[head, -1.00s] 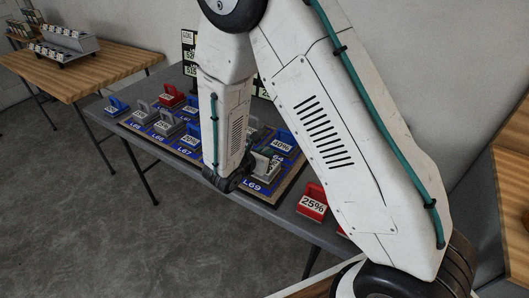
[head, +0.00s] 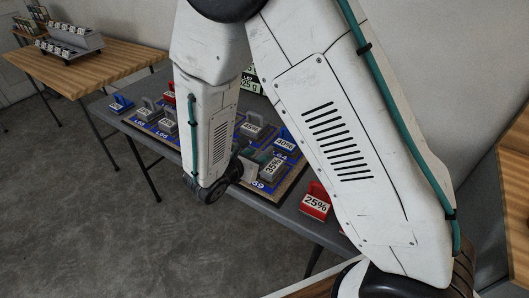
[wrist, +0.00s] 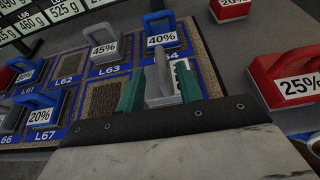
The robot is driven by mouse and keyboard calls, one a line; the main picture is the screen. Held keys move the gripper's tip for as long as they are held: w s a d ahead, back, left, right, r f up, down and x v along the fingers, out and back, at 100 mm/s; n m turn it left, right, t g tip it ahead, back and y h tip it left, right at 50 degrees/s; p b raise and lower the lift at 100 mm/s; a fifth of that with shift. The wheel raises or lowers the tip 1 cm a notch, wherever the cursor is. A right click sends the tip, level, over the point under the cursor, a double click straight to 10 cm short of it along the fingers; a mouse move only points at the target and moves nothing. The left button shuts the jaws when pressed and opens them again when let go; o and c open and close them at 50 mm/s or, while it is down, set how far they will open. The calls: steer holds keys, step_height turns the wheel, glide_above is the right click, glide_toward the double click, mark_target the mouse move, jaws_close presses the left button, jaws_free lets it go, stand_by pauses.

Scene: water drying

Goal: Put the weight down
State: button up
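The grey weight (head: 272,169), labelled 35% in the head view, stands on the board at the near right slot, marked L69. In the wrist view the grey weight (wrist: 161,84) has its upright handle between the two green fingers. My gripper (wrist: 160,90) appears open, its fingers spread on either side of the weight. The head view shows only part of the gripper (head: 244,166) beside the weight, mostly hidden by my arm. The blue 40% weight (wrist: 162,37) sits just beyond, in slot L64.
A grey 45% weight (wrist: 101,45) and a blue 20% weight (wrist: 42,112) sit in other slots. The slot left of my gripper is empty. Red weights (wrist: 293,78) stand off the board to the right. A wooden table (head: 97,67) stands at the back left.

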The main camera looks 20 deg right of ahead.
steer(key=v, duration=0.5)
steer(key=s+d+r+m+g+y, duration=0.2)
steer(key=s+d+r+m+g, duration=0.6)
steer(key=s+d+r+m, duration=0.45)
steer(key=s+r+m+t+y, duration=0.1)
steer(key=s+r+m+y, duration=0.7)
steer(key=s+m, duration=0.3)
steer(key=shift+s+a+r+m+t+y, duration=0.25)
steer(key=shift+s+a+m+t+y, duration=0.15)
steer(key=shift+m, duration=0.45)
